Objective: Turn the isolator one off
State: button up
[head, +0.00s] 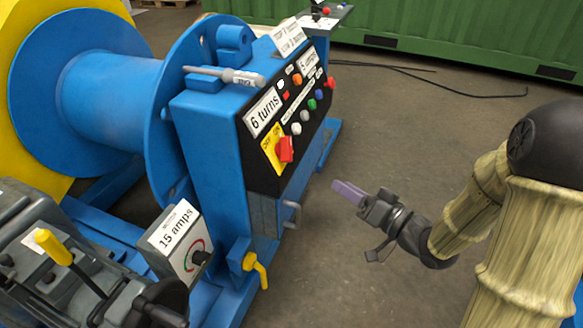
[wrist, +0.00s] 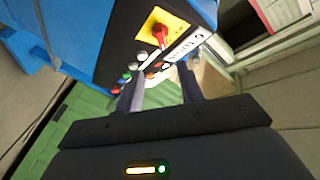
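The isolator is a red rotary handle (head: 285,149) on a yellow plate (head: 268,142) marked ON and OFF, low on the black panel of the blue machine. In the wrist view the red handle (wrist: 160,34) is near the top, beyond the fingers. I cannot tell for sure which mark it points to. My gripper (head: 346,192) is to the right of the panel and below the handle, apart from it. In the wrist view my gripper (wrist: 160,76) shows two separated fingers with nothing between them.
Coloured buttons (head: 310,104) and a "6 turns" label (head: 263,112) are above the isolator. A metal handle (head: 292,214) and yellow valve lever (head: 257,267) stick out below.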

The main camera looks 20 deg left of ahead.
aim_at(291, 153)
dwell(0.3)
jog(key=b+x, duration=0.4)
jog(key=x, duration=1.3)
jog(key=shift+a, duration=0.2)
grip_shut()
